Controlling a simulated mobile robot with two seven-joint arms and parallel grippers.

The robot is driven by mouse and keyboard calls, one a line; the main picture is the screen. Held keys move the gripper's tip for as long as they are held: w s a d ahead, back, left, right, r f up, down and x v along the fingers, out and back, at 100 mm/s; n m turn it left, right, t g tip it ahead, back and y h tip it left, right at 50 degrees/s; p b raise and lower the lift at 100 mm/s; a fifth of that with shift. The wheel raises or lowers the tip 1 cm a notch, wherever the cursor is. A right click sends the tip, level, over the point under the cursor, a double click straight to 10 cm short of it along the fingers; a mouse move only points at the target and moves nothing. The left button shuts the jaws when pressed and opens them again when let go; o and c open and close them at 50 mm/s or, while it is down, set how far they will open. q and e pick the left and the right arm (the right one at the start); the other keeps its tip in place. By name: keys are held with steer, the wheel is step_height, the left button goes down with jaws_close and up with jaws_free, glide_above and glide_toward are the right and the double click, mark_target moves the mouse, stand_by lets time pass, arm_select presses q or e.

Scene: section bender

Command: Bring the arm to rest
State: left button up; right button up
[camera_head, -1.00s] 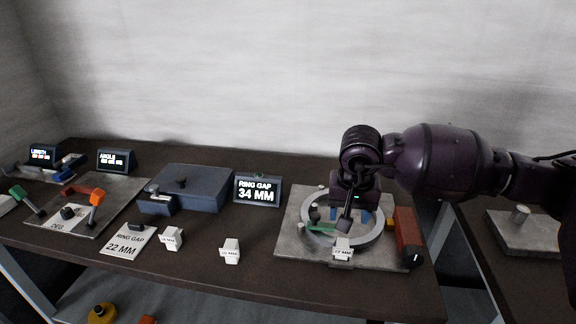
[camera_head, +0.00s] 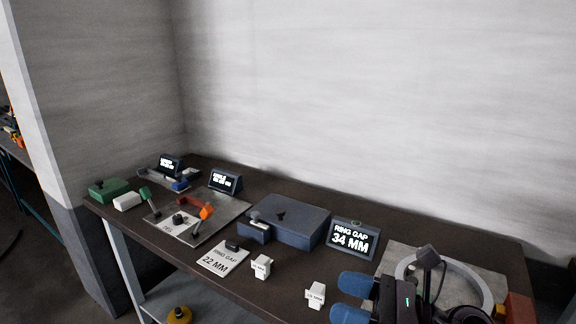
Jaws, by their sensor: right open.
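My right gripper (camera_head: 352,298) is at the bottom right, its two blue fingertips apart with nothing between them. It points left, in front of the ring fixture and near the white gauge block (camera_head: 315,294); I cannot tell its height above the table. The grey ring (camera_head: 470,272) lies on its metal plate (camera_head: 398,256), partly hidden by my gripper and wrist. A dark-headed lever (camera_head: 428,257) stands at the ring. The display (camera_head: 353,239) behind reads RING GAP 34 MM. My left gripper is out of view.
A blue-grey box (camera_head: 290,220) stands mid-table. Before it are a RING GAP 22 MM card (camera_head: 222,260) and another white block (camera_head: 261,266). An angle fixture plate (camera_head: 225,212) and a green block (camera_head: 108,189) are further left. A red block (camera_head: 518,308) sits at right.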

steer(key=w+d+m+t+h, duration=0.3)
steer(key=d+m+t+h, duration=0.45)
steer(key=m+t, duration=0.9)
steer(key=s+d+f+m+g+h, duration=0.3)
steer(key=d+f+m+g+h, duration=0.55)
steer(key=m, duration=1.15)
steer(key=s+d+f+m+g+h, duration=0.1)
steer(key=s+f+m+g+h, duration=0.1)
steer(key=s+f+m+g, duration=0.65)
steer(key=s+d+f+m+g+h, duration=0.15)
steer(key=s+f+m+g, duration=0.35)
steer(key=s, duration=0.6)
steer(key=w+f+t, duration=0.3)
steer(key=f+t, duration=0.2)
steer(key=w+f+n+t+y, duration=0.1)
steer(key=w+f+t, duration=0.3)
steer(key=f+t, duration=0.1)
steer(key=shift+f+n, duration=0.3)
steer(key=shift+f, duration=0.5)
steer(key=shift+t, duration=0.25)
